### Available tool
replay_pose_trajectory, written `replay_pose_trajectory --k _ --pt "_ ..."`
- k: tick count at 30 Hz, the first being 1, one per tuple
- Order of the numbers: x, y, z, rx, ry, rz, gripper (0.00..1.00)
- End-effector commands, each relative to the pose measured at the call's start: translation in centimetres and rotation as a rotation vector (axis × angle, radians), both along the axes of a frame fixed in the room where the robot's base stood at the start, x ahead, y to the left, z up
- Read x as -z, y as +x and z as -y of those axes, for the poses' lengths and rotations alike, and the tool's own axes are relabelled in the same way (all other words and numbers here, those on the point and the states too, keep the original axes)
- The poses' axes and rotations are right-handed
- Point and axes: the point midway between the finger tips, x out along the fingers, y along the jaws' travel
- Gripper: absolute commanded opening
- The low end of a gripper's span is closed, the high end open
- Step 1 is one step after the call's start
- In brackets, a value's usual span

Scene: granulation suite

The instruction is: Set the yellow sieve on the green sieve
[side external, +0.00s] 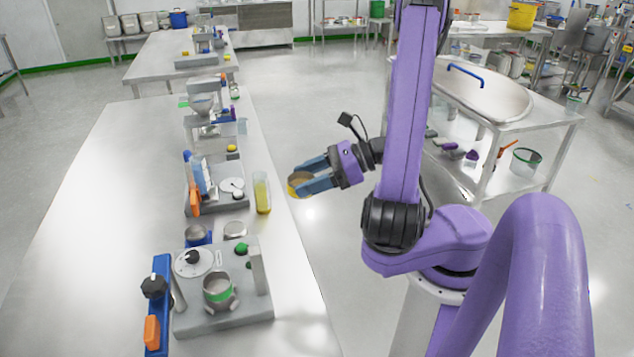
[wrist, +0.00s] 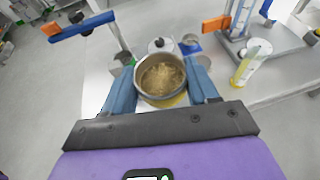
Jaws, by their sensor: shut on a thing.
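The yellow sieve (side external: 299,181), a metal ring with a yellow band, is held between the blue fingers of my gripper (side external: 308,178), in the air to the right of the bench edge. In the wrist view the yellow sieve (wrist: 161,80) sits between the fingertips (wrist: 160,84), with brownish granular material inside and its yellow band at the lower rim. The green sieve (side external: 218,294), a metal cup with a green band, stands on a grey base at the bench's near end, lower and left of my gripper.
The grey base (side external: 252,309) carries a white dial (side external: 194,262), a green knob (side external: 241,248) and a post. A blue bar with an orange handle (side external: 152,332) stands left of it. A yellow-filled cylinder (side external: 262,193) stands near the bench edge, left of my gripper.

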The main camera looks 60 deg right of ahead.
Motion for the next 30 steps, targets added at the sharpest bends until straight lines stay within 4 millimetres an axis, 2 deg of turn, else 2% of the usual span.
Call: replay_pose_trajectory --k 8,14,21,30 --pt "-0.1 3.1 -2.0 -0.244 -0.001 0.015 0.25" --pt "-0.2 5.4 -4.3 -0.452 0.003 0.022 0.25" --pt "-0.1 7.8 -7.6 -0.702 0.005 0.023 0.25" --pt "-0.1 9.7 -12.5 -1.014 0.006 0.017 0.25"
